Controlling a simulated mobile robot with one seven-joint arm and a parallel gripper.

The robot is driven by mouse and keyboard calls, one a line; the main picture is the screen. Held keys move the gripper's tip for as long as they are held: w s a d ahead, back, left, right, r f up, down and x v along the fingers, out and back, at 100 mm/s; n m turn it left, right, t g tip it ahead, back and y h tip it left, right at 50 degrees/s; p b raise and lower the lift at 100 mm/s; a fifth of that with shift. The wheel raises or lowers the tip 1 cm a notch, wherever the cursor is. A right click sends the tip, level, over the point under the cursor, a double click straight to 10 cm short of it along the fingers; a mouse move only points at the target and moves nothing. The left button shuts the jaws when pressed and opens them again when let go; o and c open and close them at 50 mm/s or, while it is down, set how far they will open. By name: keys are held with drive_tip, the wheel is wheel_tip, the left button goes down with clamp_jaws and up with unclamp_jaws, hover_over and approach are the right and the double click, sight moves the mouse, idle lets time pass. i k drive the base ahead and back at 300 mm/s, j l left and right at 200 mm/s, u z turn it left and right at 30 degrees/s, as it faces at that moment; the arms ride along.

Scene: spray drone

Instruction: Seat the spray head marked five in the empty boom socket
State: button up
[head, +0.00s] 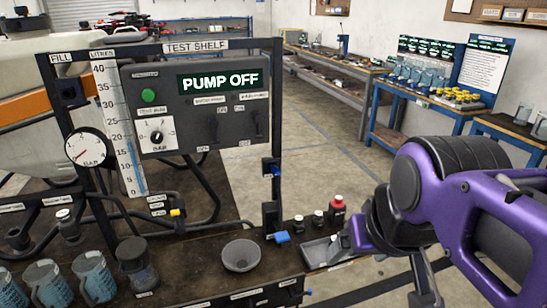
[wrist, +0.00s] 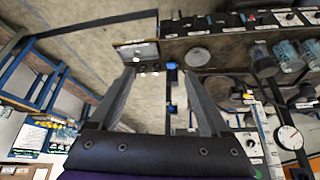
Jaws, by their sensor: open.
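My gripper (wrist: 159,72) shows in the wrist view with its two dark fingers spread wide and nothing between them. It points toward the bench with the tray and bowl. In the head view my purple arm fills the right side, and I cannot make out both fingertips there. A shallow grey tray (head: 322,251) lies on the bench at the arm's left; it also shows in the wrist view (wrist: 138,50) beyond the left fingertip. Its contents are too small to tell. I cannot pick out the spray head marked five or the empty boom socket in either view.
A grey bowl (head: 241,256) and a red-capped bottle (head: 337,205) stand on the bench. Jugs of blue liquid (head: 94,275) stand at left. The test shelf panel (head: 205,100) reads PUMP OFF. A blue-framed table (head: 425,103) stands at back right. Open floor (head: 320,150) lies between.

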sight(299, 220)
drive_tip(key=u, duration=1.9)
drive_tip(key=z, duration=1.9)
drive_tip(key=i+l+u, duration=0.1)
drive_tip(key=l, duration=0.2)
drive_tip(key=i+l+u, duration=0.2)
drive_tip(key=l, duration=0.45)
drive_tip(key=i+l+u, duration=0.1)
drive_tip(key=i+l, duration=0.15)
drive_tip(key=i+l+u, duration=0.1)
drive_tip(key=l, duration=0.35)
